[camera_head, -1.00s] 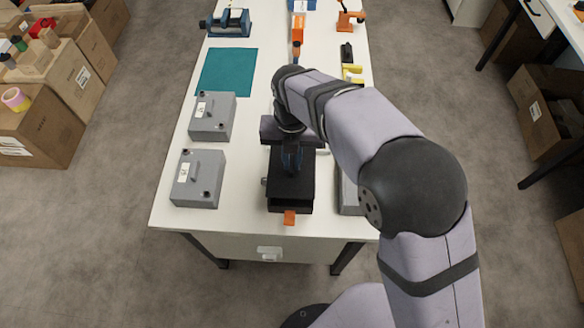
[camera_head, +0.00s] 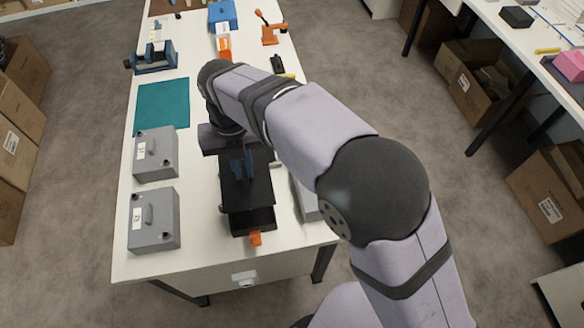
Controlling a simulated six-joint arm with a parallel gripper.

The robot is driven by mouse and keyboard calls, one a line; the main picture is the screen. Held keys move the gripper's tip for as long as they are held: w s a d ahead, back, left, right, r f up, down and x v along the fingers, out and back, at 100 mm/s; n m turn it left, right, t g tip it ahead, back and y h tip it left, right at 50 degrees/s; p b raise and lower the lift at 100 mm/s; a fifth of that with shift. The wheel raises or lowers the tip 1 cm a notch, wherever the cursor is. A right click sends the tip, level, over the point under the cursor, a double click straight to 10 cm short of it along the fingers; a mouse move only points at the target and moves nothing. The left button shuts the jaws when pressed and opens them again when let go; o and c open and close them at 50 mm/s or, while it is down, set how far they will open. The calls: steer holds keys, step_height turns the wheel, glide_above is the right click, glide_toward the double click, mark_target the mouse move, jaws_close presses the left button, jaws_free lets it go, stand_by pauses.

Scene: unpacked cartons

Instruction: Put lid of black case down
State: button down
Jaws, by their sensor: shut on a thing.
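The black case (camera_head: 262,222) stands near the front edge of the white table, with an orange piece (camera_head: 255,238) at its near side. Its black lid (camera_head: 258,192) shows above the body, and the dark front of the body shows below the lid's near edge. I cannot tell whether the lid touches the body all round. My gripper (camera_head: 240,172) comes down from above with blue fingers and is shut on the lid. The exact grip is partly hidden by my wrist and arm.
Two grey cases (camera_head: 153,222) stand to the left on the white table (camera_head: 190,255). A teal mat (camera_head: 162,104) lies behind them. A blue vise (camera_head: 153,57) and an orange clamp (camera_head: 271,30) are farther back. A grey object (camera_head: 305,200) stands close on the right.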

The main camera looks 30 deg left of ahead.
steer(key=w+d+r+m+p, duration=0.3)
steer(key=w+d+m, duration=0.5)
steer(key=w+d, duration=0.4)
steer(key=shift+w+m+p, duration=0.4)
steer(key=shift+w+p, duration=0.15)
steer(key=shift+w, duration=0.8)
steer(key=shift+d, duration=0.1)
steer(key=shift+f+p, duration=1.45)
steer(key=shift+f, duration=3.5)
steer(key=shift+f, duration=0.1)
